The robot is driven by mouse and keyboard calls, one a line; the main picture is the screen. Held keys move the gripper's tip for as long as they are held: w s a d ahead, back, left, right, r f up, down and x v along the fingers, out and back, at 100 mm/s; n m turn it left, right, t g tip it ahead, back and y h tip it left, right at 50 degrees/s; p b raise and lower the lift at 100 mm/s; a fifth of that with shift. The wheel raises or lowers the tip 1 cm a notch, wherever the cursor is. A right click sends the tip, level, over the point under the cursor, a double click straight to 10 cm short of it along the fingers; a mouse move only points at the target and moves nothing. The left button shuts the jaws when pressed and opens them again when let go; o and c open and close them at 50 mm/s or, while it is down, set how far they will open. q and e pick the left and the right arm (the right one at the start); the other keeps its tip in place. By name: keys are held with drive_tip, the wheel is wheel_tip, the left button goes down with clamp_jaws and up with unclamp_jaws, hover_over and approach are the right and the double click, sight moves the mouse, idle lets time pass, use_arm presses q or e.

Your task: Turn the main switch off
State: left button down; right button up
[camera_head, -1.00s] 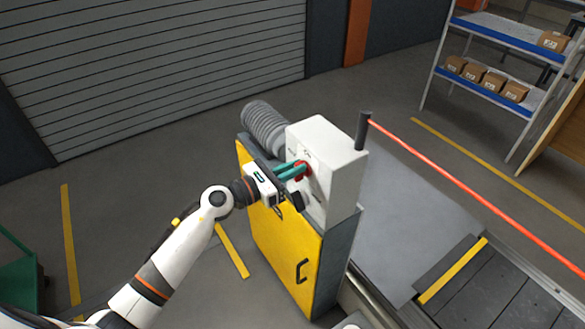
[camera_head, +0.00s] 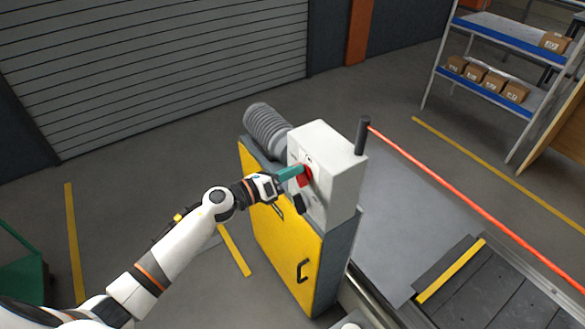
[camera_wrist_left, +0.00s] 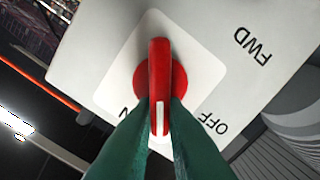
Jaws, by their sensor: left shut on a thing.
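The main switch is a red rotary knob with a raised handle (camera_wrist_left: 159,65) on a pale square plate (camera_wrist_left: 203,60); it also shows on the white control box in the head view (camera_head: 308,173). In the left wrist view, "OFF" stands right of the knob and part of a label ending in "N" at left. The handle's white mark points down between them. My left gripper (camera_head: 301,174) is shut on the handle, its green fingers (camera_wrist_left: 160,108) on either side of its lower end. The fingers hide part of the plate. My right gripper is out of view.
The white box (camera_head: 338,170) sits on a yellow-fronted cabinet (camera_head: 285,245). A black knob (camera_head: 299,203) is below the switch. A grey ribbed cylinder (camera_head: 267,128) is behind, and a dark post with a red line (camera_head: 450,178) at right. The conveyor (camera_head: 490,295) lies lower right.

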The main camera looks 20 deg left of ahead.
use_arm(q)
drive_tip(key=n+p, duration=0.1)
drive_tip(key=n, duration=0.2)
drive_tip(key=f+n+p, duration=0.1)
drive_tip(key=n, duration=0.6)
drive_tip(key=shift+w+a+f+n+p, duration=0.2)
drive_tip(key=shift+a+n+p, duration=0.1)
drive_tip(key=shift+a+p, duration=0.1)
drive_tip(key=shift+f, duration=0.1)
drive_tip(key=c, duration=1.5)
unclamp_jaws()
drive_tip(key=shift+o, duration=0.2)
drive_tip(key=b+v, duration=0.3)
drive_tip(key=v, duration=0.9)
